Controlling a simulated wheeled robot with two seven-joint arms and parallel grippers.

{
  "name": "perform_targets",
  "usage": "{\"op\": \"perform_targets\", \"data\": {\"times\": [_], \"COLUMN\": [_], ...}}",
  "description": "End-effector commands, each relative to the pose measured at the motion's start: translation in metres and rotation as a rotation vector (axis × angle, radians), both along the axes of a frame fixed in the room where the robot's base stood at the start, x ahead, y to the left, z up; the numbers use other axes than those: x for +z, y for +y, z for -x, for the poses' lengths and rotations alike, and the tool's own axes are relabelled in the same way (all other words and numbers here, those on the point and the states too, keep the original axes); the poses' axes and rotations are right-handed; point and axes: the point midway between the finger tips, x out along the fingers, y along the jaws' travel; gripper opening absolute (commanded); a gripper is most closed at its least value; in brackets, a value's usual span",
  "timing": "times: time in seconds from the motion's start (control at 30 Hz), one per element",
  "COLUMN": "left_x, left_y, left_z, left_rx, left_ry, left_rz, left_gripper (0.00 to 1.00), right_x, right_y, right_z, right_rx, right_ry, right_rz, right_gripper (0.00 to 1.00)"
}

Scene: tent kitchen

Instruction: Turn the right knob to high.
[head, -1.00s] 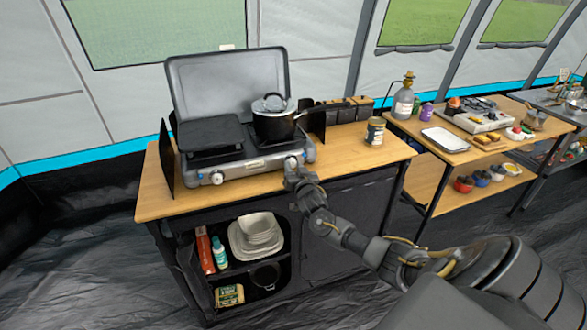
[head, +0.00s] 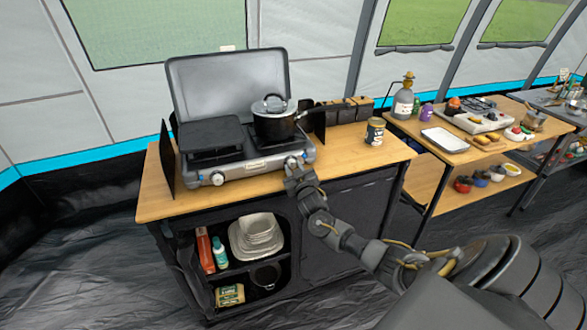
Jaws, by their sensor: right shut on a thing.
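The camp stove (head: 250,166) stands on the wooden counter with its lid up. Its left knob (head: 217,178) is white and in plain view on the front panel. The right knob (head: 291,163) is at the right end of the panel, partly hidden by my right gripper (head: 292,168). That gripper is at the stove front, its fingers shut on the right knob. The knob's exact turn is too small to read. My left gripper is not in view.
A lidded pot (head: 275,122) sits on the right burner. A jar (head: 375,131) stands on the counter (head: 340,160) to the right, with bare wood around it. Open shelves below hold bowls (head: 257,238) and bottles. A second table (head: 455,158) stands at the right.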

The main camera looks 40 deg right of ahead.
Motion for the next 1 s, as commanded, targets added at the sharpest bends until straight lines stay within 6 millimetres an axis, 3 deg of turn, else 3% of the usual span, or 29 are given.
{"op": "perform_targets", "data": {"times": [0.6,1.0], "left_x": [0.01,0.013], "left_y": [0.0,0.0], "left_z": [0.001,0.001], "left_rx": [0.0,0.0], "left_ry": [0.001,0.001], "left_rz": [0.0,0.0], "left_gripper": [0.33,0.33], "right_x": [0.0,0.0], "right_y": [-0.001,-0.001], "right_z": [0.0,0.0], "right_rx": [0.001,0.001], "right_ry": [0.179,0.236], "right_rz": [0.513,0.679], "right_gripper": [0.08,0.08]}}
